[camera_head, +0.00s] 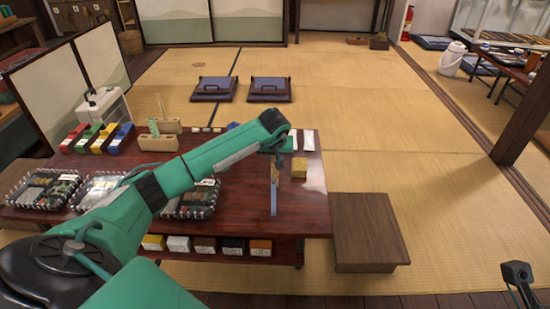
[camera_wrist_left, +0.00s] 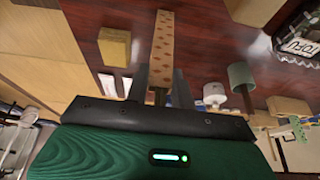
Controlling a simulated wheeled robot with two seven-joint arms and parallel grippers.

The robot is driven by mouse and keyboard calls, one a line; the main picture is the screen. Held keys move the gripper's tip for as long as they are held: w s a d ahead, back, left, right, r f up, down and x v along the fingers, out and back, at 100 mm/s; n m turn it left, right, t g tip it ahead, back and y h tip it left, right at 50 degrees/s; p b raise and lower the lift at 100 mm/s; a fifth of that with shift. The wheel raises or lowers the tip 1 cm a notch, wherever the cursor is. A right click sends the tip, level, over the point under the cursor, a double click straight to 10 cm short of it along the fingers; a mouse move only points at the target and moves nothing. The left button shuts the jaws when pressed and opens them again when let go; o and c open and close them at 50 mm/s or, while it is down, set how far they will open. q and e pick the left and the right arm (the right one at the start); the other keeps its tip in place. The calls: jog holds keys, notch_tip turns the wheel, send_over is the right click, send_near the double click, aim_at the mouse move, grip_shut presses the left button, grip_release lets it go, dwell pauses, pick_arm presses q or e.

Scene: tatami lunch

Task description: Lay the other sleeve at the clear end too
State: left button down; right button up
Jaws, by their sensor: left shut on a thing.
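My left gripper (camera_head: 276,150) is above the right part of the dark red table (camera_head: 240,205). It is shut on a long narrow sleeve (camera_head: 274,195), which points toward the table's front edge. In the left wrist view the sleeve (camera_wrist_left: 164,45) is tan with small reddish marks and stands out between the dark fingers (camera_wrist_left: 158,88). I cannot tell whether its far end touches the table. Two white strips (camera_head: 308,140) lie behind the gripper at the table's right end. A yellow block (camera_head: 299,167) stands just right of the sleeve.
Several clear trays (camera_head: 44,188) with dark contents stand along the table's left front. Coloured boxes (camera_head: 98,140) and a beige holder (camera_head: 158,142) stand behind them. The table's right front corner is bare. A brown wooden stool (camera_head: 366,230) stands right of the table.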

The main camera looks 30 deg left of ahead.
pick_arm(q)
jog(key=shift+f, duration=0.2)
jog(key=c, duration=1.2)
grip_release()
jog(key=shift+r, duration=0.1)
